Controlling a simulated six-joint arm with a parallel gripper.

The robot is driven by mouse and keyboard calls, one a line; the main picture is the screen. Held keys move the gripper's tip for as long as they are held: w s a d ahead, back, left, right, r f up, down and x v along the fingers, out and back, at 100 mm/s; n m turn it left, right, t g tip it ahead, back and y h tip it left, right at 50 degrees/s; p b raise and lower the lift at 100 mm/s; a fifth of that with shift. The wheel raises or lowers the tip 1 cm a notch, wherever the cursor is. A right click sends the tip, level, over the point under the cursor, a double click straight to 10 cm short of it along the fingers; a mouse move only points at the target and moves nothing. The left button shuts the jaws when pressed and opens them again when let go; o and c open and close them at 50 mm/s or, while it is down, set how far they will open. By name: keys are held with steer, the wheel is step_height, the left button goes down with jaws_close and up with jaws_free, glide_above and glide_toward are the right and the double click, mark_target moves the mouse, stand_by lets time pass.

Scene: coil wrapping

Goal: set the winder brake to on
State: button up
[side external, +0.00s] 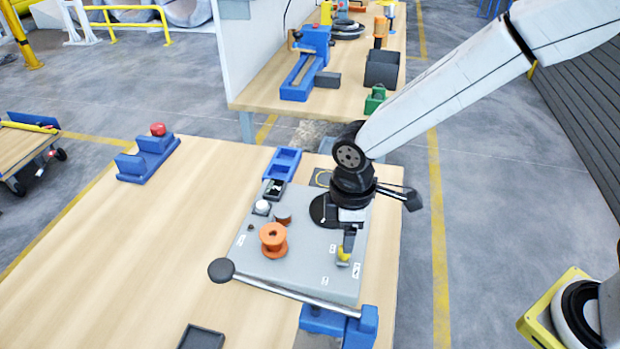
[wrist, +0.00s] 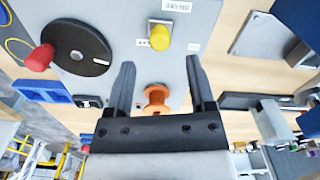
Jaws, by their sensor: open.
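The winder is a grey plate (side external: 312,255) on the wooden bench. A yellow knob (side external: 343,256) on a small silver base sits at its right side; I take it for the brake control. It also shows in the wrist view (wrist: 160,37), beside a white label (wrist: 178,6) whose inverted print looks like BRAKE. Small white marks lie by its base, too small to read. My gripper (side external: 348,240) points down just above the knob. In the wrist view my gripper (wrist: 158,64) is open and empty, its fingers either side of the knob's line; contact cannot be told.
An orange spool (side external: 273,239) stands on the plate's left. A black disc (wrist: 75,47) with a red knob (wrist: 38,59) lies close to my gripper. A long lever (side external: 295,293) with a black ball crosses the front edge. The bench's left half is mostly clear.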

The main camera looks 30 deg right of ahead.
steer(key=shift+f, duration=2.65)
jaws_close()
